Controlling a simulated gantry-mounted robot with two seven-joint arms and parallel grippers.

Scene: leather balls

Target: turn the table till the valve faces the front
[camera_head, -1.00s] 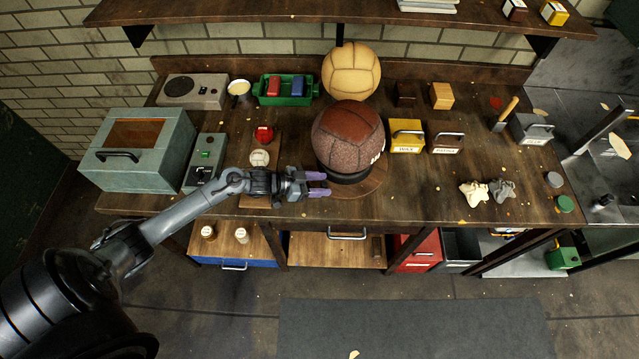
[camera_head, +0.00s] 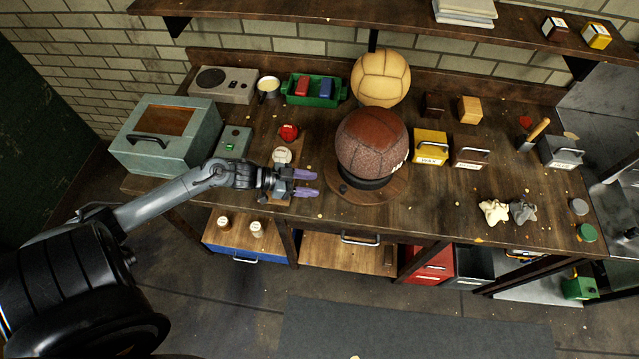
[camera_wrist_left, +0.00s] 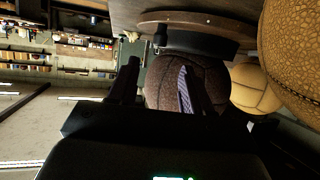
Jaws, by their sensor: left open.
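A red-brown leather ball (camera_head: 372,142) sits in a black ring on a round wooden turntable (camera_head: 372,196). White lettering shows at the ball's right edge; I cannot make out the valve. A small dark peg (camera_head: 343,188) stands on the turntable's left front. My left gripper (camera_head: 314,184) is open and empty, left of the turntable with a small gap. In the left wrist view, the ball (camera_wrist_left: 185,82) and turntable (camera_wrist_left: 205,20) appear upside down beyond my dark fingers (camera_wrist_left: 158,72). My right gripper is not in view.
A tan ball (camera_head: 380,77) stands behind. A yellow box (camera_head: 430,147) and brown box (camera_head: 470,158) stand right of the turntable. The bench front right of the turntable is fairly clear.

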